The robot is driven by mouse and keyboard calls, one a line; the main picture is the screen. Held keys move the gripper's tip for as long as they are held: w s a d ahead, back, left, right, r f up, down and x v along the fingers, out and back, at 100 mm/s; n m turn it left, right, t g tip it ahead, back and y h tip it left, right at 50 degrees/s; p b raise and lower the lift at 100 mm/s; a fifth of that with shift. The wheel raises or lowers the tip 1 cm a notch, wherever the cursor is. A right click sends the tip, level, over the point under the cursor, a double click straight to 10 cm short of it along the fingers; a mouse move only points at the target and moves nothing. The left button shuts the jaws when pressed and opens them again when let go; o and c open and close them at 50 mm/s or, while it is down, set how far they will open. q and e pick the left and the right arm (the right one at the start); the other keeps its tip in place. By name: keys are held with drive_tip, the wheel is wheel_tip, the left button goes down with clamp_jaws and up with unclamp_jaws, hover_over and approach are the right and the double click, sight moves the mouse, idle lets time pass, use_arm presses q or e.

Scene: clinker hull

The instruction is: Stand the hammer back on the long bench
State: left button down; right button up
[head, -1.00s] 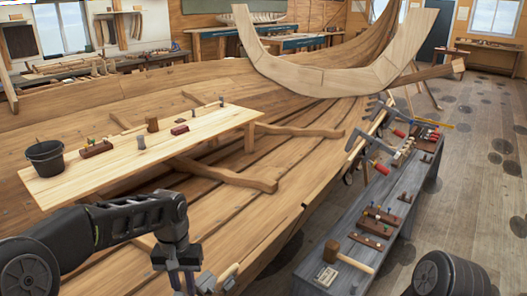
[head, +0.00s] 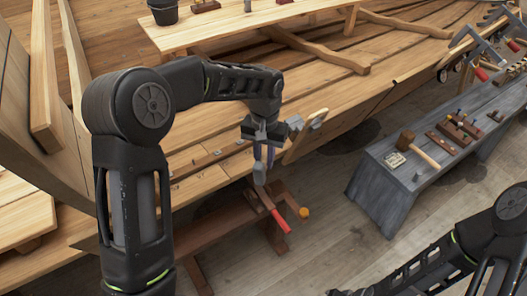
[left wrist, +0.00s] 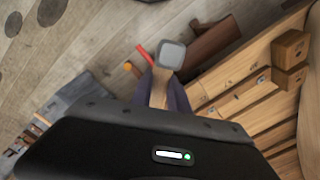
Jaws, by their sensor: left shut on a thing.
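My left gripper (head: 262,146) is shut on the hammer. The hammer's grey head (head: 259,173) hangs below the fingers in the head view. The left wrist view shows the square grey head (left wrist: 172,55) beyond the fingertips (left wrist: 162,88), with the pale wooden handle between them. The hammer is in the air, clear of both benches. The grey bench (head: 385,178) is at the right in the head view. A long pale plank bench (head: 228,35) stands in the hull at the top. My right forearm shows at the lower right; its gripper is out of view.
A wooden mallet (head: 427,157) lies on the grey bench by a small pale block (head: 395,159), with tool racks and clamps farther along.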

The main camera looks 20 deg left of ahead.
use_arm(q)
drive_tip(key=s+f, duration=0.4)
drive_tip(key=f, duration=0.8)
drive_tip(key=shift+s+f, duration=0.2)
drive_tip(key=shift+s, duration=0.05)
drive_tip(key=shift+a, duration=0.1)
